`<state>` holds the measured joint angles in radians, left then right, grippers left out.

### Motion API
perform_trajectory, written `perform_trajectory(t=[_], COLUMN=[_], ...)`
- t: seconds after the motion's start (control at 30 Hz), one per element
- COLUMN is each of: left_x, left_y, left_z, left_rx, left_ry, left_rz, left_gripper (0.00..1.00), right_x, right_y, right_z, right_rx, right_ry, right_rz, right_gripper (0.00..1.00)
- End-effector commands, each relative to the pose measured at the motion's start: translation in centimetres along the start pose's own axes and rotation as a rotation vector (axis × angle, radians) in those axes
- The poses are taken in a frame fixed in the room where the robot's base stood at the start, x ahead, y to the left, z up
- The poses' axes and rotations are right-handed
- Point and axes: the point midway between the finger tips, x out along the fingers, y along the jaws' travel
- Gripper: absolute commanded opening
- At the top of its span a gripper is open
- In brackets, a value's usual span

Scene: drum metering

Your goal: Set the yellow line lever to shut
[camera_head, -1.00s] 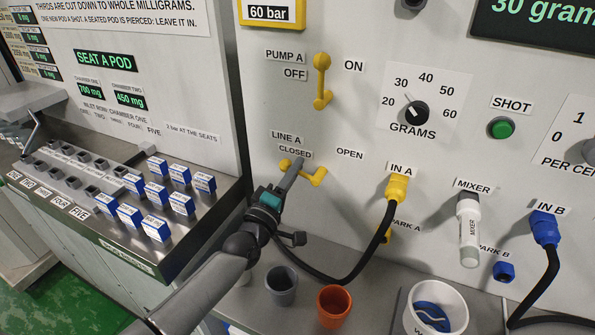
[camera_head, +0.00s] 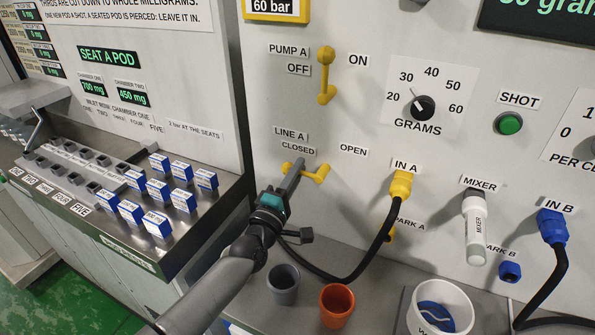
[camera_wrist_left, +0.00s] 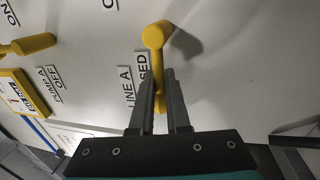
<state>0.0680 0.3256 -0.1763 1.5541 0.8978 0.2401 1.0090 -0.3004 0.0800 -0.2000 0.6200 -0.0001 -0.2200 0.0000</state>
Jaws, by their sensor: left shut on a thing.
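The yellow line lever (camera_head: 319,175) is on the panel below the LINE A and CLOSED labels, with OPEN to the right. Its bar runs roughly sideways, and its stubby handle end is at the right, below the gap between CLOSED and OPEN. My left gripper (camera_head: 297,170) reaches up from below and is shut on the lever's bar, left of that end. In the left wrist view the fingers (camera_wrist_left: 160,88) lie on both sides of the yellow bar, and the stubby end (camera_wrist_left: 157,36) stands beyond their tips. The fingers hide part of the bar. My right gripper is not in view.
The yellow pump lever (camera_head: 326,75) is above. A yellow IN A plug (camera_head: 401,184) with a black hose hangs to the right, its hose looping near my wrist. A grey cup (camera_head: 284,286) and an orange cup (camera_head: 337,303) stand below. Boxed pods (camera_head: 158,190) are at left.

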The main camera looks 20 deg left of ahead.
Motion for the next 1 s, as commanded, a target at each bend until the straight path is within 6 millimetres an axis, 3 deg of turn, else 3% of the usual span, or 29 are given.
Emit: perform_trajectory(t=[0.03,0.07,0.3,0.67,1.0], left_x=[0.1,0.1,0.0,-0.5,-5.3], left_y=[0.2,0.2,0.1,-0.1,-0.1], left_z=[-0.3,-0.3,-0.2,0.0,-0.1], left_rx=[-0.002,-0.002,0.0,0.001,0.002], left_ry=[0.006,0.006,0.003,0.0,0.0], left_rz=[0.005,0.005,0.002,-0.002,-0.004], left_gripper=[0.0,0.17,0.44,0.44,0.44], right_x=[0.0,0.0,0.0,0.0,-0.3], right_y=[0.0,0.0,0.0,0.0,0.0], right_z=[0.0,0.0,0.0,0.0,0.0], right_rx=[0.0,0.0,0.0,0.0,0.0], right_ry=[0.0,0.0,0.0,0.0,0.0], right_rz=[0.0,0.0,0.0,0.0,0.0], right_gripper=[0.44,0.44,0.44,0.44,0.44])
